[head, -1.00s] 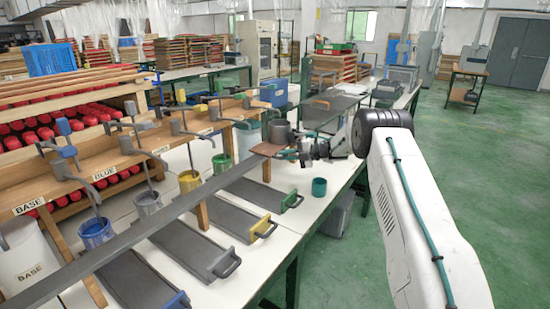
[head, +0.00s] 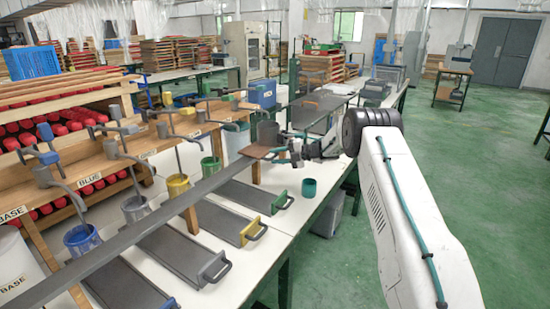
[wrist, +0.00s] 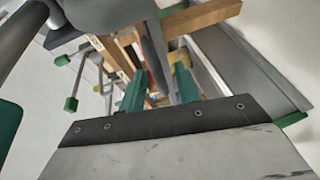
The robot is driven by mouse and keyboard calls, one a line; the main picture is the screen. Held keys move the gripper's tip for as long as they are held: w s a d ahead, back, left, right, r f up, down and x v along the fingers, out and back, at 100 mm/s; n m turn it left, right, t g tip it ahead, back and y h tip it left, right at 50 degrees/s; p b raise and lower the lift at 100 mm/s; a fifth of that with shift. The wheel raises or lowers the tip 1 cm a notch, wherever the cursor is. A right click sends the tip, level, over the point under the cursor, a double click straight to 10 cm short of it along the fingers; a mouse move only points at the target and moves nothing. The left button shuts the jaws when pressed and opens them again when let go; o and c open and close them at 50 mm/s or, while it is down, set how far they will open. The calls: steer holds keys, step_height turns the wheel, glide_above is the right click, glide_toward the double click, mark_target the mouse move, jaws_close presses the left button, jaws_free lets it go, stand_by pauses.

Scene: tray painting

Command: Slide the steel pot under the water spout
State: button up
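A dark grey pot (head: 268,133) stands on or above a brown square board (head: 257,151) at mid-table in the head view. My gripper (head: 290,151) is just right of it, by the board's edge. Whether they touch is unclear. In the wrist view two teal fingers of my gripper (wrist: 160,88) stand apart, with a grey bar and wood showing between them. A large grey rounded shape (wrist: 110,14) fills the top left there, perhaps the pot. Another grey pot (head: 136,209) stands under a spout at left. Which spout gives water cannot be told.
Blue (head: 82,240), yellow (head: 177,186) and green (head: 210,166) pots line the wooden rack. A long grey rail (head: 150,218) crosses over several trays.

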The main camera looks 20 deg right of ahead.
steer(key=v, duration=0.6)
steer(key=shift+d, duration=0.3)
steer(key=shift+s, duration=0.15)
steer(key=shift+r, duration=0.1)
